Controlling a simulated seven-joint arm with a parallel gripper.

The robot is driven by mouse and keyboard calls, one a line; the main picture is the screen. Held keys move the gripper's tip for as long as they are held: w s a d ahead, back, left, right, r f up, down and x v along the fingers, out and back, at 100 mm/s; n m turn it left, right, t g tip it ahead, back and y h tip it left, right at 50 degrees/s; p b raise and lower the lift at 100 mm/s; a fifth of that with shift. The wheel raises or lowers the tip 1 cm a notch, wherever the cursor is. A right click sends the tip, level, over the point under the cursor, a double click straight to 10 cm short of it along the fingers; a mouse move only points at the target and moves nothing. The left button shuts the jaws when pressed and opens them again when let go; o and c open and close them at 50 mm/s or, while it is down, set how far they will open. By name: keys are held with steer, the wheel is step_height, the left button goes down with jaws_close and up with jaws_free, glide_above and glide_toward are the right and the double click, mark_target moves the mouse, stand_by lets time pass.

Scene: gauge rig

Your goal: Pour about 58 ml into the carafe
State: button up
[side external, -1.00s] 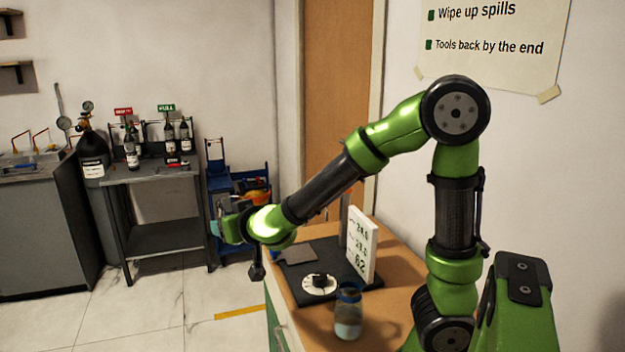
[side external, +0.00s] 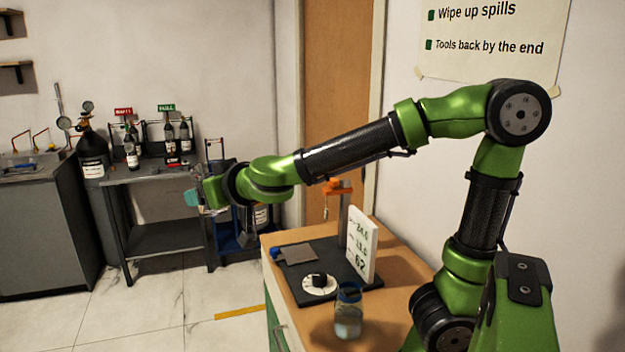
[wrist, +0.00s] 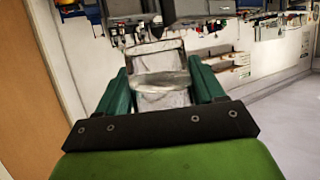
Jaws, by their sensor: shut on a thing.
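A clear glass vessel with a blue rim (side external: 348,315) stands upright at the front of the wooden bench, with pale contents low inside. It may be the carafe; no label shows. My gripper (side external: 194,198) is out to the left of the bench, above the floor and higher than the bench top. In the wrist view my gripper (wrist: 165,90) has its dark green fingers on either side of a clear, greyish vessel (wrist: 162,82), shut on it. What is inside it is hard to tell. The side view does not show the held vessel clearly.
On the bench, a black mat (side external: 295,265) carries a white dial with a black knob (side external: 319,285), a grey plate (side external: 299,254) and a white readout panel (side external: 361,243). An orange-topped stand (side external: 341,188) rises behind. A bottle table (side external: 160,173) and blue cart (side external: 228,238) stand further back.

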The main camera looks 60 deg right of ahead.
steer(key=shift+d+f+m+h, duration=0.2)
steer(key=shift+d+m+h, duration=0.1)
steer(key=shift+d, duration=0.15)
steer(key=shift+d+f+m+h, duration=0.2)
steer(key=shift+d+h, duration=0.1)
steer(key=shift+d, duration=0.15)
steer(key=s+d+f+m+g+h, duration=0.4)
steer(key=s+d+f+m+g, duration=0.1)
steer(key=d+m+g, duration=0.25)
steer(key=s+d+f+m+g+h, duration=0.35)
steer(key=d+f+m+g, duration=0.3)
steer(key=m+g, duration=0.25)
steer(key=s+f+m+g+y, duration=0.4)
steer(key=s+m+g+y, duration=0.45)
steer(key=m, duration=0.25)
steer(key=w+a+f+m+t+y, duration=0.25)
steer(key=a+m+y, duration=0.25)
steer(key=m+y, duration=0.85)
steer(key=d+m+t+y, duration=0.1)
steer(key=m+t, duration=0.1)
steer(key=t, duration=0.1)
steer(key=w+d+m+t+y, duration=0.1)
steer(key=m+t+y, duration=0.1)
steer(key=m+t, duration=0.1)
steer(key=d+m+t+y, duration=0.1)
steer(key=m+t+y, duration=0.1)
steer(key=m+t, duration=0.1)
steer(key=shift+w+d+f+t, duration=0.1)
steer(key=shift+w+d+t, duration=0.15)
steer(key=shift+w+t, duration=0.2)
